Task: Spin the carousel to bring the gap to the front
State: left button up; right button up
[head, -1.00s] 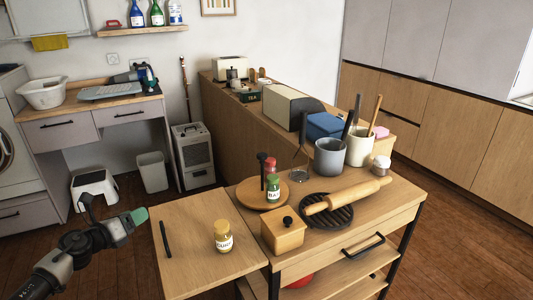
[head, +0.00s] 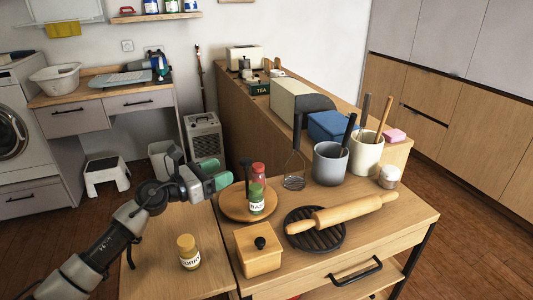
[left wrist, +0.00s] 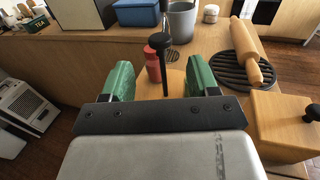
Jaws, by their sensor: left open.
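The carousel (head: 230,206) is a round wooden turntable on the island top, with a black knobbed post (head: 247,172) standing up from it. A red-topped jar (head: 258,173) and a green-labelled jar (head: 257,200) stand on its right side. Its left front part looks empty. My left gripper (head: 213,173) is open just left of the post, with green fingertips. In the left wrist view the post (left wrist: 161,62) and the red jar (left wrist: 153,66) appear between the open fingers, beyond them; the gripper hides most of the disc. My right gripper is not seen.
A yellow-lidded jar (head: 188,252) stands on the lower left leaf. A wooden box (head: 258,252), a black trivet (head: 318,232) with a rolling pin (head: 342,213), a whisk (head: 294,165) and a grey utensil pot (head: 329,165) crowd the right side.

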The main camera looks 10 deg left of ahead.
pick_arm(q)
jog(key=w, duration=0.1)
jog(key=p, duration=0.2)
send_over(247, 182)
jog(key=x, duration=0.2)
jog(key=shift+w+a, duration=0.15)
jog(key=shift+w, duration=0.05)
jog(key=shift+c, duration=0.2)
jog(key=shift+r, duration=0.1)
grip_shut()
